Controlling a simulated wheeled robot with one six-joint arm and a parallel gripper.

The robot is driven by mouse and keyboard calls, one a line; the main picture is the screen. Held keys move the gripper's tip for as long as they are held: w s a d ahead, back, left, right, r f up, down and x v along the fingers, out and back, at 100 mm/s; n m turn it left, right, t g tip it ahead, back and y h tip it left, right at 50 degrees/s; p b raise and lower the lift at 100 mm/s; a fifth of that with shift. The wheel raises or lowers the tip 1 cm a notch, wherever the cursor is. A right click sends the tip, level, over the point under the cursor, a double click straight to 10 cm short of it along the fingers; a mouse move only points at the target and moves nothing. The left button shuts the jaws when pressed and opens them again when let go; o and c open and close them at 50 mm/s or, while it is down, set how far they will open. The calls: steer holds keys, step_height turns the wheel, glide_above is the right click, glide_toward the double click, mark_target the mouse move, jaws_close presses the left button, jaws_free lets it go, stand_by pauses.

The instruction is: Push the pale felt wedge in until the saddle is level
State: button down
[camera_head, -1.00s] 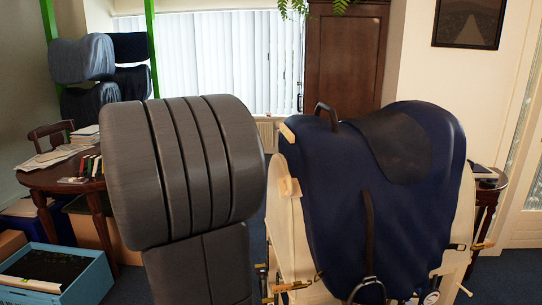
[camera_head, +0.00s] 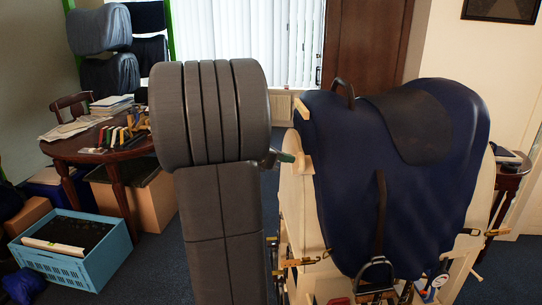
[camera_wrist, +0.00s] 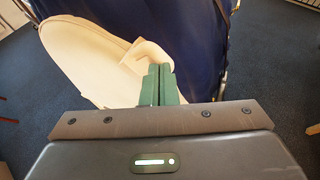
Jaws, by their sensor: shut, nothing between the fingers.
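The dark blue saddle (camera_head: 400,170) sits on a pale wooden stand (camera_head: 298,215), with a black handle at its upper left. A pale block that looks like the felt wedge (camera_head: 306,167) sticks out at the saddle's left edge; it also shows in the wrist view (camera_wrist: 147,52). My gripper (camera_head: 287,157) is just left of this block, its green fingers shut and empty. In the wrist view my fingertips (camera_wrist: 160,68) are close to the block and the blue saddle; I cannot tell whether they touch. The wedge's inner end is hidden.
A second pale piece (camera_head: 302,109) shows higher on the saddle's left edge. A strap with a stirrup (camera_head: 376,268) hangs in front of the saddle. A cluttered round table (camera_head: 95,148) and a blue crate (camera_head: 75,250) stand at the left.

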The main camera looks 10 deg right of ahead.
mark_target(303, 159)
steer(key=shift+x, duration=1.2)
steer(key=shift+d, duration=0.1)
steer(key=shift+d, duration=0.55)
steer(key=shift+a+r+p, duration=0.2)
steer(key=shift+p, duration=0.2)
steer(key=p+v, duration=0.1)
steer(key=v, duration=1.2)
steer(key=shift+s+a, duration=0.2)
steer(key=shift+a, duration=0.05)
